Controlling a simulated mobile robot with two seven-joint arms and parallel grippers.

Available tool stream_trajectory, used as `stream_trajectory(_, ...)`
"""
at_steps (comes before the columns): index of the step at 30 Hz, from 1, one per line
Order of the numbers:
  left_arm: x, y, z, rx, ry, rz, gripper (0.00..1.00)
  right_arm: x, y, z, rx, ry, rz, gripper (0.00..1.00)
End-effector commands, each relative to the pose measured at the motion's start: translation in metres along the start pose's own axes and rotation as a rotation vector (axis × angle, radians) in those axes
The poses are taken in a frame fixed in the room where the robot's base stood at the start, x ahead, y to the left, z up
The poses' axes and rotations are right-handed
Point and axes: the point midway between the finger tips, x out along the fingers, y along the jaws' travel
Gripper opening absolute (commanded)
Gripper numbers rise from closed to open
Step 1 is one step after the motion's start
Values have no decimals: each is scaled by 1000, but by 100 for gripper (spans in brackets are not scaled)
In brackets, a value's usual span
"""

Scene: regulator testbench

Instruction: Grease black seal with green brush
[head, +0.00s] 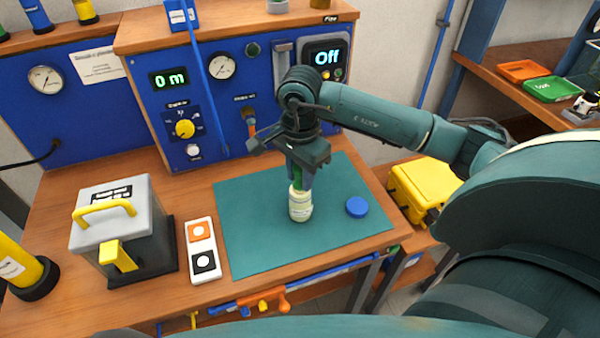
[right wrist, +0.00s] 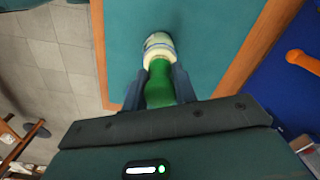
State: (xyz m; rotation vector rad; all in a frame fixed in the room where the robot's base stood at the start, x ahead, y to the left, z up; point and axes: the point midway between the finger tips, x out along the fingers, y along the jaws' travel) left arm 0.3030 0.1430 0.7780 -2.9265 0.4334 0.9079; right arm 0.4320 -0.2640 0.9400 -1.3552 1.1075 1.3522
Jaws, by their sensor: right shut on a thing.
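My right gripper (head: 303,165) points down over the teal mat and is shut on the green brush (head: 301,180). The right wrist view shows the brush's green handle (right wrist: 158,85) between the two fingers. The brush's lower end is hidden in the pale jar (head: 300,205), which stands upright on the mat; the jar also shows in the wrist view (right wrist: 158,48). A white holder (head: 192,247) left of the mat has an orange square above a black square (head: 204,262), each with a pale round middle. I cannot make out the black seal itself there. My left gripper is not in view.
A blue lid (head: 357,207) lies on the teal mat (head: 255,235) right of the jar. A grey box with a yellow handle (head: 120,215) stands at left. The blue test panel (head: 180,90) rises behind. A yellow case (head: 425,185) sits beyond the right edge.

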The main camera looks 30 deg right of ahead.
Motion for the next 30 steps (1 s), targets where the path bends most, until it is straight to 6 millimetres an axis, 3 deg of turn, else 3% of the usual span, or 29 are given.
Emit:
stream_trajectory(17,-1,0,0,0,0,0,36,0,1,1,-1,-1,5,5)
stream_trajectory(30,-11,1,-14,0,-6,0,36,-36,0,0,0,0,1,5)
